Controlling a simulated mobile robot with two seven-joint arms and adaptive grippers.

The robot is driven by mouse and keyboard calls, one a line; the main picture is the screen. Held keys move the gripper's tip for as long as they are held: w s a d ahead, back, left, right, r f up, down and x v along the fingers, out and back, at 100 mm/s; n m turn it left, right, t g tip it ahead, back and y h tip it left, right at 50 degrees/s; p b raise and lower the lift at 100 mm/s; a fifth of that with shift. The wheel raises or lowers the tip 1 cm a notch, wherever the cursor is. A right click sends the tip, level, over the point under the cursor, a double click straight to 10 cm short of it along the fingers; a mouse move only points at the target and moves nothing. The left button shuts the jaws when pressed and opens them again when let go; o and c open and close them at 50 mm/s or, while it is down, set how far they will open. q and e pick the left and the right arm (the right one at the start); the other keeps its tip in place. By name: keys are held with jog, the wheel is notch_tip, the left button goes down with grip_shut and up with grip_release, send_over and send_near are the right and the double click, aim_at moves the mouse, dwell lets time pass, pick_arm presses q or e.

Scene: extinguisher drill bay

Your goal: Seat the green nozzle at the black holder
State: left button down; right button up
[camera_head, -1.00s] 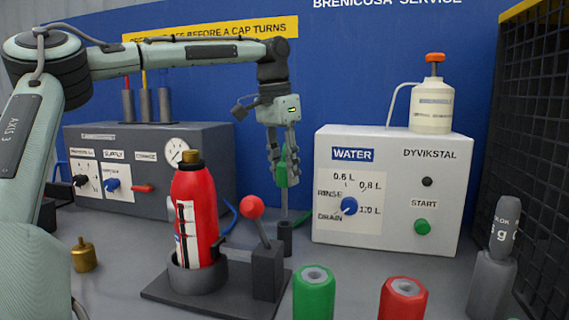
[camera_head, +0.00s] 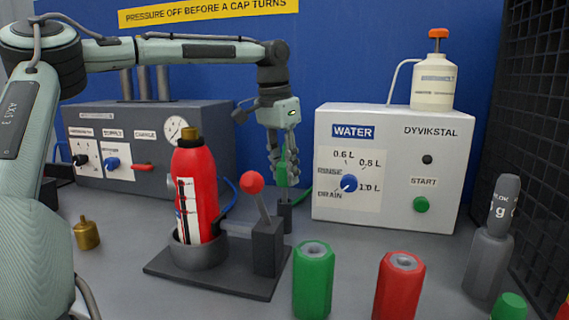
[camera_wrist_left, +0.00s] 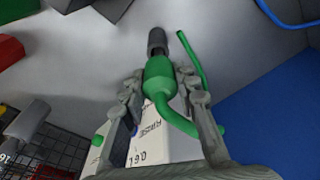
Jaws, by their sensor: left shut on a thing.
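The green nozzle (camera_head: 282,170) is held between the fingers of my left gripper (camera_head: 283,172), which is shut on it. It points down above the black holder (camera_head: 284,214), a short dark upright tube on the bench behind the red-knobbed lever. The nozzle's lower end meets or enters the holder's top; I cannot tell how deep. In the left wrist view the nozzle (camera_wrist_left: 160,78) sits between the fingertips, lined up with the dark holder (camera_wrist_left: 157,40). A green hose trails from it. My right gripper is not in view.
A red extinguisher (camera_head: 196,195) stands in a cradle beside the lever (camera_head: 266,235). The white water unit (camera_head: 390,180) is right of the holder, the grey panel (camera_head: 140,150) to the left. Green (camera_head: 313,280) and red (camera_head: 398,285) cylinders stand in front.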

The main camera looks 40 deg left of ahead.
aim_at(285, 185)
pick_arm(q)
jog(key=shift+f, duration=1.8)
jog(key=c, duration=1.1)
grip_release()
notch_tip(285, 185, up, 12)
jog(key=s, duration=0.1)
jog(key=shift+s, duration=0.4)
jog(key=shift+f, duration=0.15)
